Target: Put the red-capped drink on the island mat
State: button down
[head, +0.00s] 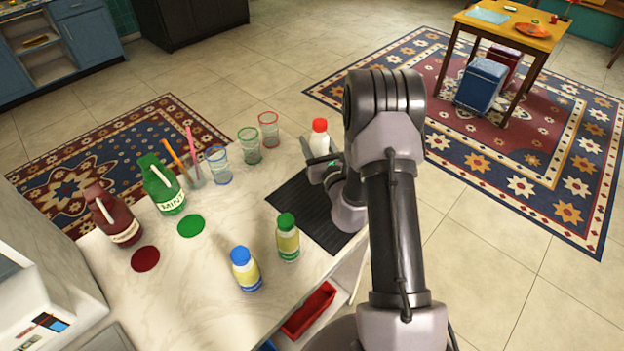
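The red-capped drink (319,138) is a white bottle, upright near the far edge of the island counter. The island mat (292,205) is dark and ribbed, lying on the counter on the near side of that bottle. My gripper (320,158) is at the bottle's lower part, with a dark finger showing at its left. The gripper hides the bottle's base, so I cannot tell whether the fingers are closed on it or whether it rests on the counter. My arm covers the mat's right side.
A green-capped bottle (287,238) stands by the mat's near edge, with a blue-capped bottle (245,269) to its left. Several glasses, including a red-rimmed glass (268,130), line the far edge. A green jug (161,185) and a dark red jug (112,216) stand left.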

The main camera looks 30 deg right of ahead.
jog(key=f, duration=0.2)
jog(key=f+b, duration=0.1)
jog(key=f, duration=0.1)
jog(key=f+b, duration=0.1)
jog(key=f, duration=0.2)
jog(key=shift+s+d, duration=0.15)
jog(key=shift+s, duration=0.1)
jog(key=c, duration=0.7)
grip_release()
jog(key=shift+r, duration=0.1)
jog(key=shift+o, duration=0.2)
jog(key=shift+r, duration=0.25)
jog(key=s, duration=0.4)
jog(key=s+a, duration=0.1)
jog(key=s, duration=0.7)
jog(key=shift+a+f, duration=0.1)
jog(key=shift+a, duration=0.15)
